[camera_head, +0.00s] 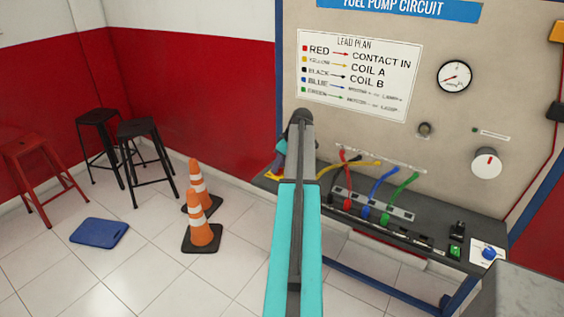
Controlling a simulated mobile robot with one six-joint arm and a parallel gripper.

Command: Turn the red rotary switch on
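A round white knob with a red mark (487,163) is on the right side of the upright trainer panel (440,125). Its red mark points up. It is the only rotary knob with red on it that I see; no all-red knob shows. My teal arm rises from the bottom middle toward the panel's left edge. Its far end bends down behind the upper link, where small teal, purple and yellow parts show. My gripper's fingers cannot be made out there. The arm's end is well left of the knob and apart from it.
A blue knob (489,253) sits on a white plate at the bench's right end, near a green button (455,251). Coloured leads (381,183) arch over the bench. A gauge (454,77) is above. Orange cones (202,234), stools and a blue pad (99,233) stand left.

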